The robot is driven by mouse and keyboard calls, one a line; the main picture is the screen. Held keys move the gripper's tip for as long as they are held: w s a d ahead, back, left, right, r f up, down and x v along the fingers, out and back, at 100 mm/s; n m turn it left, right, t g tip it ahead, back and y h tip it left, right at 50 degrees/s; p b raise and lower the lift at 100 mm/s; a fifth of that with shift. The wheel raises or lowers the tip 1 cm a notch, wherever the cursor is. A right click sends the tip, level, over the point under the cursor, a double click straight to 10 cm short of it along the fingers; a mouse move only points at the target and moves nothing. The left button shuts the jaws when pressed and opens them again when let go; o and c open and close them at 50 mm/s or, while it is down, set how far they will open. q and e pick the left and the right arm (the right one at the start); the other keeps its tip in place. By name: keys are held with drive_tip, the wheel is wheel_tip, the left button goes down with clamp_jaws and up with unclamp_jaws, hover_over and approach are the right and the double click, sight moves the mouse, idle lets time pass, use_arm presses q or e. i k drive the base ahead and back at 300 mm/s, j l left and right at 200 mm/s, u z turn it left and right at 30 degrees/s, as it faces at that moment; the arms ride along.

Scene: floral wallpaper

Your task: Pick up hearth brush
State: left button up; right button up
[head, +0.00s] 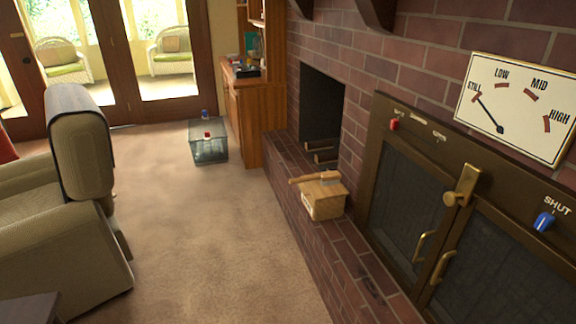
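What looks like the hearth brush (309,179) lies across the top of a light wooden box (323,205). Its tan handle points left and sticks out past the box edge. A block-like brown part at its right end may be the brush head; it is too small to be sure. The box stands on the brick hearth ledge (352,252), in front of the dark fireplace opening. Neither of my grippers shows in the head view.
Beige carpet (215,255) is clear left of the ledge. An armchair (65,215) stands at left. A glassy box (208,145) sits on the floor by a wooden cabinet (247,120). Stove doors with brass handles (425,245) and a dial sign (515,108) are at right.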

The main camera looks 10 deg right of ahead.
sight(326, 179)
drive_tip(key=i+u, duration=0.25)
drive_tip(key=i, duration=1.2)
drive_tip(key=i+z, duration=0.25)
drive_tip(key=i, duration=0.2)
drive_tip(key=i+j+z, duration=0.25)
drive_tip(key=i, duration=0.25)
drive_tip(key=i+j+z, duration=0.2)
drive_tip(key=i, duration=0.25)
drive_tip(key=l, duration=0.1)
